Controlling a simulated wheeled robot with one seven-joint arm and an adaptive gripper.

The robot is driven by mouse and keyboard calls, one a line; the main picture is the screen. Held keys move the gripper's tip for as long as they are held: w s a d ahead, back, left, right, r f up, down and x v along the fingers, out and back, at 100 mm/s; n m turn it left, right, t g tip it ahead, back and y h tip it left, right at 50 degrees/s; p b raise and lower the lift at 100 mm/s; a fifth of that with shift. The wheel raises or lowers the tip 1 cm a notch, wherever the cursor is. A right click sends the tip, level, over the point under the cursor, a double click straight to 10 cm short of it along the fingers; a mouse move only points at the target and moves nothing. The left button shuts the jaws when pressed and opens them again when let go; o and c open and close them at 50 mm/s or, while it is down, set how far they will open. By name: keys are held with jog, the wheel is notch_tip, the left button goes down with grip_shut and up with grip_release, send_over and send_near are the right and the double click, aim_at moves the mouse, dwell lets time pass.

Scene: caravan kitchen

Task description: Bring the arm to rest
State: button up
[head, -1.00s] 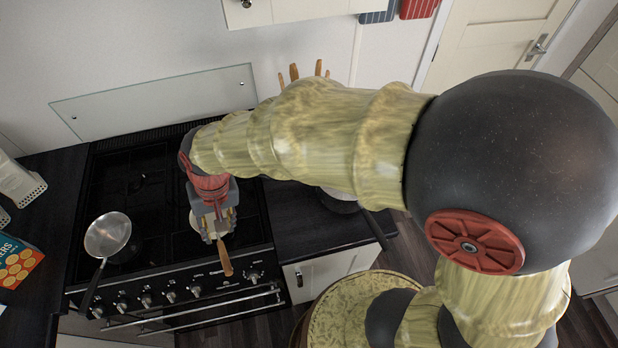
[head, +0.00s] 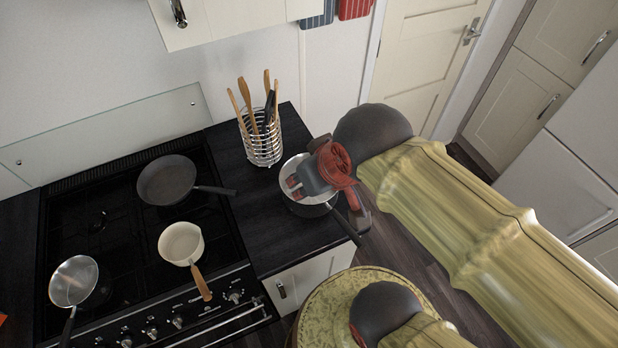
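My gripper (head: 293,187) is at the end of my arm, over the pot with a dark handle (head: 318,209) on the worktop right of the hob. It hides part of that pot. Its fingertips show small and against the pot, so I cannot tell whether they are apart. I see nothing hanging from it. The cream saucepan with a wooden handle (head: 181,243) stands on the front right of the hob, clear of my gripper.
A dark frying pan (head: 166,181) and a steel pan (head: 74,281) sit on the black hob (head: 110,225). A wire utensil holder (head: 263,148) stands behind the pot. A round patterned stool top (head: 335,299) is below the worktop. Floor shows to the right.

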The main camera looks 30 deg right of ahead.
notch_tip(320, 180, down, 5)
jog(key=b, duration=0.5)
